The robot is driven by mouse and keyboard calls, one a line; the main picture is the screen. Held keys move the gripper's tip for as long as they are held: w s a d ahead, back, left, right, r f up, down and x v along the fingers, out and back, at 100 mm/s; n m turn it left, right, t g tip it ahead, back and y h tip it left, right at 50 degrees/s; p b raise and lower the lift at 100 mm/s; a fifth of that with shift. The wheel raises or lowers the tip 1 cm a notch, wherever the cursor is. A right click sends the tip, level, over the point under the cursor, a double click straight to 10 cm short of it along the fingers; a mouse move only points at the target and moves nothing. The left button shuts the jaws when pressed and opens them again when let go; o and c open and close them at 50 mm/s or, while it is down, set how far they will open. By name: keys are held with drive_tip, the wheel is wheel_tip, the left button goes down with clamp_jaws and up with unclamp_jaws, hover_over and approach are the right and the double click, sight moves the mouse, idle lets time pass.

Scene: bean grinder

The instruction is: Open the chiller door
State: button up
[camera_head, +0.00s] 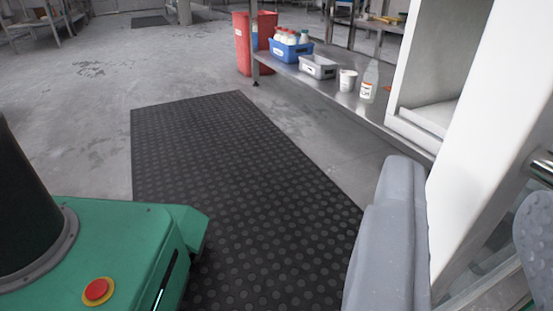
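The chiller (433,48) is a white box at the upper right, and part of its inside shows. Its white door (485,120) appears to stand open, slanting down through the right side. A metal handle (541,165) shows at the right edge, partly cut off. My gripper (470,190) has its two grey fingers apart, one left of the lower door panel and one right of it, near the handle. I cannot tell whether either finger touches the door. The right finger is partly out of view.
A steel bench (335,88) carries a blue crate (291,50) of bottles, a grey bin (318,67), a white cup (348,80) and a bottle (369,82). A red bin (242,45) stands behind. A black mat (230,150) lies on open floor.

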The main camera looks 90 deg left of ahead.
drive_tip(key=shift+s+a, duration=0.3)
drive_tip(key=shift+s, duration=0.5)
